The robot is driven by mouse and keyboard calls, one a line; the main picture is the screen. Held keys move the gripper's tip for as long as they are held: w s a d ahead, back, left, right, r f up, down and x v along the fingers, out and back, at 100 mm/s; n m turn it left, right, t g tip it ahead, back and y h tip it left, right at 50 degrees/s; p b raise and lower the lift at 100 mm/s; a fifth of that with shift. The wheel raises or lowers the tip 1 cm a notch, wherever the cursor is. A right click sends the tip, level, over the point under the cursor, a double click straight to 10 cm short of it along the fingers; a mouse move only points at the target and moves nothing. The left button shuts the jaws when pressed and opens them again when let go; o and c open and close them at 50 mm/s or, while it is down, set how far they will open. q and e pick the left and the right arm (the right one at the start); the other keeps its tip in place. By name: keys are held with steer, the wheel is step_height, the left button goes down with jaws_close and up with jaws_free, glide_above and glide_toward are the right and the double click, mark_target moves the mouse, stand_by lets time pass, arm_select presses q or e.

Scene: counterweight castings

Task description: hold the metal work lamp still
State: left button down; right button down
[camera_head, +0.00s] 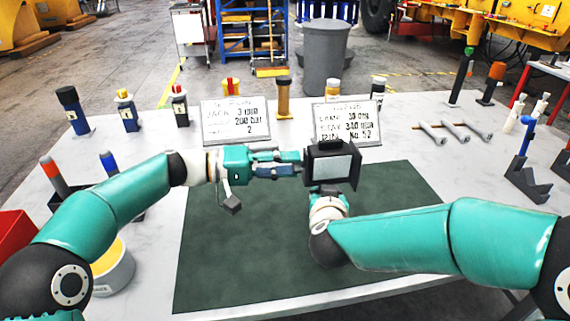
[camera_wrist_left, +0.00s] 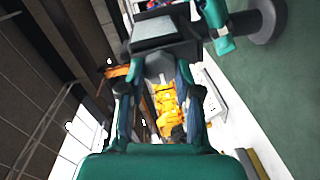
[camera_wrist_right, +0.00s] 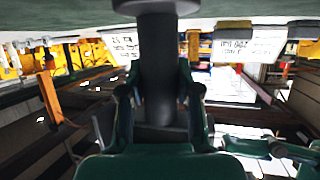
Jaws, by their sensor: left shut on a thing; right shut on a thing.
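The metal work lamp (camera_head: 333,168) is a dark box with a pale face, held above the green mat (camera_head: 250,240). My left gripper (camera_head: 300,163) reaches it from the left and is shut on its side. In the left wrist view the lamp's dark body (camera_wrist_left: 165,32) lies across the fingertips (camera_wrist_left: 160,68). My right arm comes from the right and ends just below the lamp; its fingers are mostly hidden in the head view. In the right wrist view the right gripper (camera_wrist_right: 160,95) is shut on a dark upright part of the lamp (camera_wrist_right: 158,50).
Two white sign cards (camera_head: 236,120) (camera_head: 347,122) stand behind the lamp. Several bottles and markers line the table's back and left. A white tub (camera_head: 112,272) sits by my left arm. Metal rods (camera_head: 431,133) and a blue-grey stand (camera_head: 522,172) are at the right.

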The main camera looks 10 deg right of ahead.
arm_select(q)
steer(key=shift+w+f, duration=0.15)
arm_select(e)
steer(key=shift+s, duration=0.1)
arm_select(q)
steer(key=c, duration=1.1)
jaws_free()
steer(key=o, duration=0.3)
steer(key=a, duration=0.8)
steer(key=a+r, duration=0.1)
steer(key=a, duration=0.3)
arm_select(e)
steer(key=c, duration=0.7)
jaws_free()
